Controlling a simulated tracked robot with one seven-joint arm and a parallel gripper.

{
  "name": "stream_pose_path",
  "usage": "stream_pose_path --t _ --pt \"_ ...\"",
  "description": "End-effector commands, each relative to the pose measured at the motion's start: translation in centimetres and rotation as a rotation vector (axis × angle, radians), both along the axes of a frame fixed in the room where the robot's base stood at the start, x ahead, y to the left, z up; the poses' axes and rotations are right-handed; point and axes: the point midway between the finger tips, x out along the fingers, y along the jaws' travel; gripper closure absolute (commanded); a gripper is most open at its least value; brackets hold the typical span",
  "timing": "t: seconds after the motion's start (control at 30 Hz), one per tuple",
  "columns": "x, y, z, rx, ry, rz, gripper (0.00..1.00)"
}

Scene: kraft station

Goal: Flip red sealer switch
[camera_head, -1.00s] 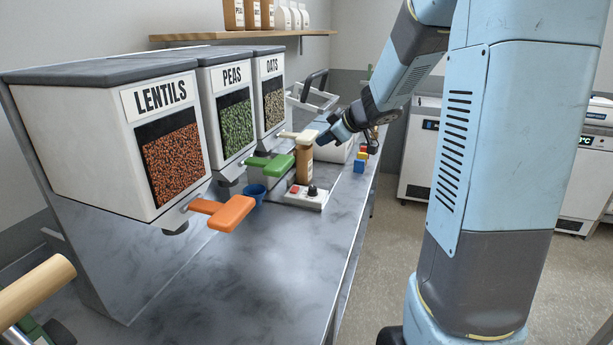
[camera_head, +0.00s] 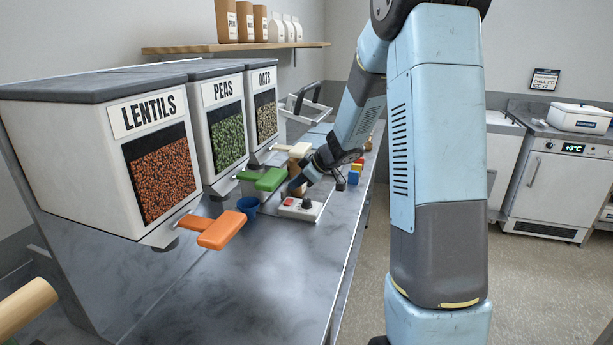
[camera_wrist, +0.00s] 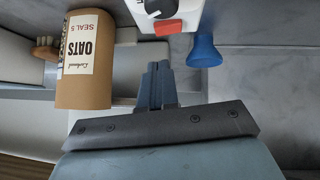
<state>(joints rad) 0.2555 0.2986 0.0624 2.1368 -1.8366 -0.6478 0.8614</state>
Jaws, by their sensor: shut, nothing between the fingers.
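The white sealer box (camera_head: 311,212) sits on the counter, with its red switch (camera_head: 288,202) and a black knob (camera_head: 306,203) on top. In the wrist view the red switch (camera_wrist: 167,28) sticks out at the box's edge, just beyond my fingertips and slightly right. My gripper (camera_head: 297,184) is low over the counter, just behind and above the box. In the wrist view my gripper (camera_wrist: 157,66) has its fingers together with nothing between them. A gap shows between fingertips and switch; its depth is hard to tell.
A brown oats pouch (camera_wrist: 88,60) stands close left of my fingers in the wrist view; a blue cup (camera_wrist: 204,52) is to the right. Green (camera_head: 268,179) and orange (camera_head: 221,230) dispenser handles jut out nearby. The front counter is clear.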

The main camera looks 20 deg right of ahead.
Motion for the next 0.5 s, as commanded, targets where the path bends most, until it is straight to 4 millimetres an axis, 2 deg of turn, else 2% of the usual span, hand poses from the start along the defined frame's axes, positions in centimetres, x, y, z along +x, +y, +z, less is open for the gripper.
stream_pose_path --t 0.03,0.2,0.5 --pt "0.1 -0.1 -0.9 0.001 0.004 -0.002 1.0" --pt "0.3 -0.2 -2.9 0.002 0.002 0.0 1.0" --pt "0.5 -0.4 -4.0 0.0 0.0 -0.001 1.0"
